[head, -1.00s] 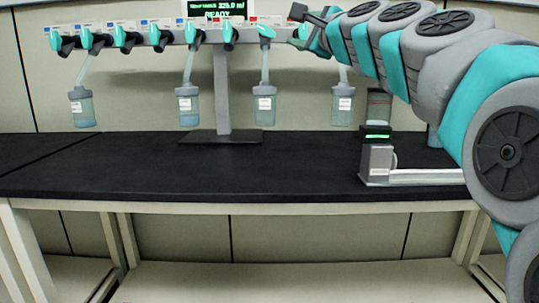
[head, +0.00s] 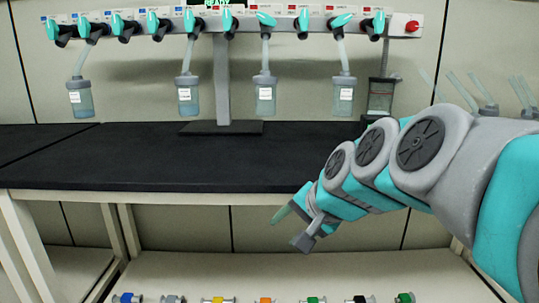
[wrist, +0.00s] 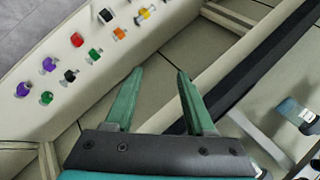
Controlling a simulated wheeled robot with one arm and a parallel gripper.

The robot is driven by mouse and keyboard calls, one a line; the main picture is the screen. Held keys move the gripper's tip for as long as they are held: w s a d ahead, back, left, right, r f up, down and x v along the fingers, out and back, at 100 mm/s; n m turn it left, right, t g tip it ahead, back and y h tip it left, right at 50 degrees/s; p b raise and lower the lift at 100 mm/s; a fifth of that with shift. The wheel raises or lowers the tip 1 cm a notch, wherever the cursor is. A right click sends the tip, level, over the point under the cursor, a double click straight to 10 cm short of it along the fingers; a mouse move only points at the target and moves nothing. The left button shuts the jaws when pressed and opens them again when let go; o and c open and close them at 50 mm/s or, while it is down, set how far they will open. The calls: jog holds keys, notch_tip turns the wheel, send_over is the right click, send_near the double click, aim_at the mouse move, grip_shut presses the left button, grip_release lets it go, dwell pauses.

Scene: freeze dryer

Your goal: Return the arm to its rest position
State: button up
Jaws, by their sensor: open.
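My arm (head: 430,150) reaches in from the right in the head view, bent downward in front of the bench. My gripper (head: 288,228) is below the front edge of the black benchtop, with its fingers pointing down and left. In the wrist view my gripper (wrist: 158,78) shows two teal fingers spread apart with nothing between them. They point toward the gap between the bench edge and a pale low shelf.
The black benchtop (head: 150,155) is mostly clear. The freeze dryer manifold (head: 225,20) carries several hanging flasks, one flask (head: 264,95) near the middle. Several coloured valves (head: 265,300) stand on the low shelf (head: 200,270), also in the wrist view (wrist: 77,40).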

jog(key=s+d+f+n+g+h, duration=0.2)
jog(key=s+d+f+n+g, duration=0.1)
jog(key=s+f, duration=0.6)
jog(key=s+d+f+n+g+h, duration=0.2)
jog(key=s+d+f+g, duration=0.3)
jog(key=s, duration=1.3)
jog(key=d+f+n, duration=0.1)
jog(key=d+f, duration=0.2)
jog(key=f, duration=0.1)
jog(key=shift+d+f+n+g+h, duration=0.2)
jog(key=shift+f+n+g+h, duration=0.1)
jog(key=shift+f+h, duration=0.1)
